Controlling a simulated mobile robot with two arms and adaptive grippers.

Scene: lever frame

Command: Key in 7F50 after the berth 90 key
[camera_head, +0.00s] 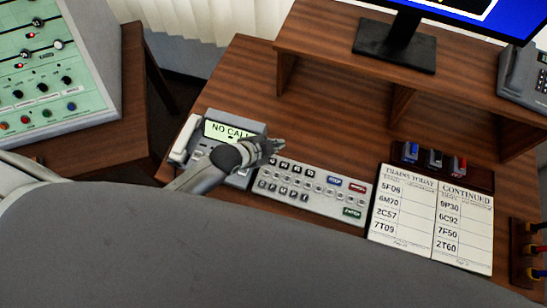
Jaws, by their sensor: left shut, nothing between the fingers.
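The pale key panel (313,203) lies on the wooden desk. It has dark-lettered keys at its left, rows of small grey keys, and a blue key (334,181), a red key (357,187) and a green key (351,212) at its right. The key labels are too small to read, so I cannot pick out berth 90. My left gripper (279,146) is shut and empty near the panel's upper left corner. I cannot tell whether it touches anything. The open train book (432,221) lists 7F50 on its right page. My right gripper is out of view.
A phone unit (187,138) with a lit display (232,133) starting "NO CAL" stands partly behind my left arm. Behind are a raised shelf (330,45), a monitor stand (396,45) and another phone (523,75). Desk between panel and shelf is clear.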

